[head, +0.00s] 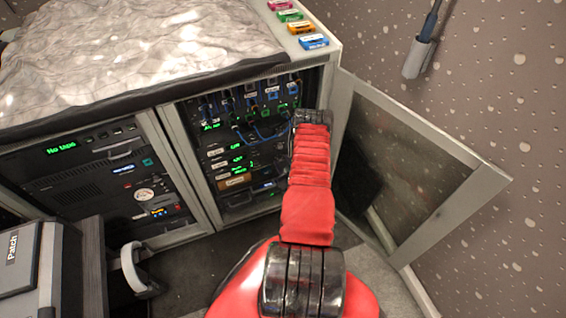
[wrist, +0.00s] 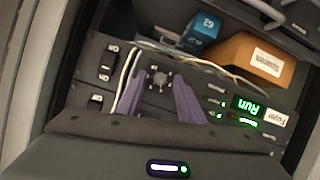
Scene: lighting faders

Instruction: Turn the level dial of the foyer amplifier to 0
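In the wrist view the foyer amplifier's dark panel carries a white "Foyer" label (wrist: 278,119) and a green "Run" display (wrist: 252,106), both upside down in the picture. A small dark dial (wrist: 160,78) with marks around it is on the panel to their left. My gripper (wrist: 160,88) has two purple fingers, spread apart, with the dial between or just beyond their tips. I cannot tell whether they touch it, nor which mark the dial points at. In the head view my red arm reaches into the open rack (head: 222,150); gripper and dial are hidden there.
Pale cables (wrist: 128,78) run close by the left finger. Two black switches (wrist: 108,62) sit further left. An orange box (wrist: 250,62) and a blue box (wrist: 203,27) lie beyond the panel. The rack's glazed door (head: 415,170) stands open at the right.

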